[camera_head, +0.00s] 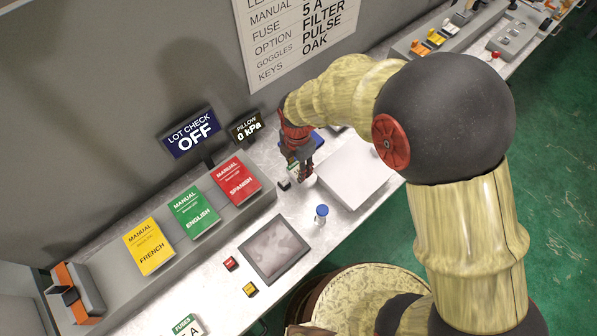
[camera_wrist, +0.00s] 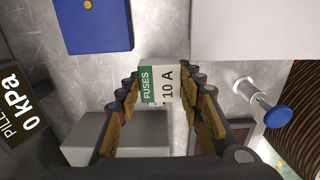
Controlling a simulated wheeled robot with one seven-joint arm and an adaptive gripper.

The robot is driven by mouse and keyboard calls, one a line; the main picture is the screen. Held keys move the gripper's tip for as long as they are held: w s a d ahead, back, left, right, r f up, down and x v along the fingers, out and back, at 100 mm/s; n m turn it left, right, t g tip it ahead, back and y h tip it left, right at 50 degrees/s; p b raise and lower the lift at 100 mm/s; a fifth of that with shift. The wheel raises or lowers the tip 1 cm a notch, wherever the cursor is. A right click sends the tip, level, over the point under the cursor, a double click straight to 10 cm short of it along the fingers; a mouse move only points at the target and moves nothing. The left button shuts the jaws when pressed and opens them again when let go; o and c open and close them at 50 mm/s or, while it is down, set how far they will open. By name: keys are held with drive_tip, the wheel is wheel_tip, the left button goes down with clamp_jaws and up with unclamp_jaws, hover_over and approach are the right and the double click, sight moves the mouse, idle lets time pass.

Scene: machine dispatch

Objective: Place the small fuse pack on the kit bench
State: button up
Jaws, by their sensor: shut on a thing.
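My gripper (camera_head: 302,178) is over the grey bench (camera_head: 215,268), beside a white box. In the wrist view my gripper (camera_wrist: 157,92) is shut on a small pack (camera_wrist: 162,86) with a green and white label reading "FUSES 10 A". The pack sits between the two fingers. How high it is above the bench is hard to tell. Another pack (camera_head: 187,326), labelled "FUSES" with a partly cut "A", shows at the bottom edge of the head view. I cannot tell which part is the kit bench.
A white box (camera_head: 350,172) and blue-topped plunger (camera_head: 321,211) stand near my gripper. Manuals (camera_head: 194,212) lie on a raised ledge at left. A dark pad (camera_head: 273,250), red and yellow blocks, and a "LOT CHECK OFF" sign (camera_head: 191,134) are around.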

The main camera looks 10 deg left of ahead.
sight(298, 168)
drive_tip(key=shift+f, duration=1.85)
drive_tip(key=shift+f, duration=0.15)
drive_tip(key=o, duration=1.1)
drive_tip(key=shift+o, duration=0.2)
wheel_tip(298, 168, up, 12)
drive_tip(key=shift+r+p, duration=0.15)
drive_tip(key=shift+p, duration=0.45)
